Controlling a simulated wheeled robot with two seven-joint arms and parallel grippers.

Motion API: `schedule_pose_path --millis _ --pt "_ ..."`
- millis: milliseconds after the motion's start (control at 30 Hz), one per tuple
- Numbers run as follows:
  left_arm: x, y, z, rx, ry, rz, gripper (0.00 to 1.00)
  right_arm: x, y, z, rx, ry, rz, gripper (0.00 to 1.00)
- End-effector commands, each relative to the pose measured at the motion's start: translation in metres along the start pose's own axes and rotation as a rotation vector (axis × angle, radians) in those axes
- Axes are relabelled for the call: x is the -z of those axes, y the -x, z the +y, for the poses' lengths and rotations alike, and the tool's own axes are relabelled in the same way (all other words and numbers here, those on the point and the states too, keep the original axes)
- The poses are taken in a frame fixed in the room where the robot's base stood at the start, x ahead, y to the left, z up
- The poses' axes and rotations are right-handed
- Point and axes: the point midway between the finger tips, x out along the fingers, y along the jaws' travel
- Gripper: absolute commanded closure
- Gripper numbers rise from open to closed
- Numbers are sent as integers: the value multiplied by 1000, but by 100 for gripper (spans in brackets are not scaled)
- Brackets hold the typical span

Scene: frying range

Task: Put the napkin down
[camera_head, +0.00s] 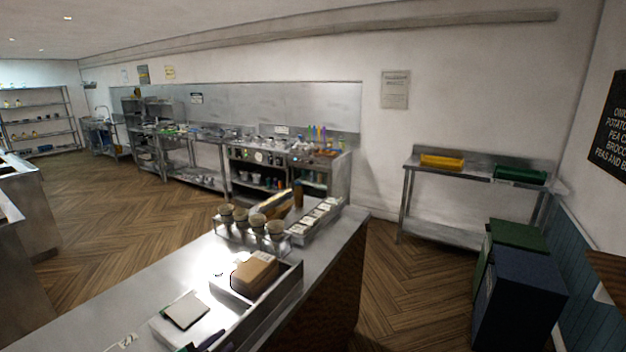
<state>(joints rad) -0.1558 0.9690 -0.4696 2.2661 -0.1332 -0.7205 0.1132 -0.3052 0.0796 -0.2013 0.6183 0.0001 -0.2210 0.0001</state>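A pale, flat square (186,310), which may be the napkin, lies at the near end of the metal counter (150,304). It seems to rest on a light tray or holder. A dark, slim shape (208,341) at the bottom edge beside it may be part of my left gripper, but it is too small and cut off to be sure. I cannot make out its fingers or anything held. My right gripper is not in view.
A brown box (255,272) sits in a metal tray behind the pale square. Several cups (257,222) stand in a rack farther back. The wooden floor is open at left.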

Motion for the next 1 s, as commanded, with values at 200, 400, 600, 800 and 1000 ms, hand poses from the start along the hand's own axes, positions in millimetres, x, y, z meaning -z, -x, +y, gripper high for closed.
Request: schedule_pose_path --millis 200,400,600,800,1000 --pt "-58 30 54 -75 438 -327 73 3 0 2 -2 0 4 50" --pt "-102 74 110 -192 707 -588 73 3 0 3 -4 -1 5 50" --pt "-139 97 173 -305 869 -778 73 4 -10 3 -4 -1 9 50" --pt "-192 46 239 -325 859 -805 73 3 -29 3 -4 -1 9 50" --pt "-267 4 338 -355 849 -842 73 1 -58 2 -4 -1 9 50"
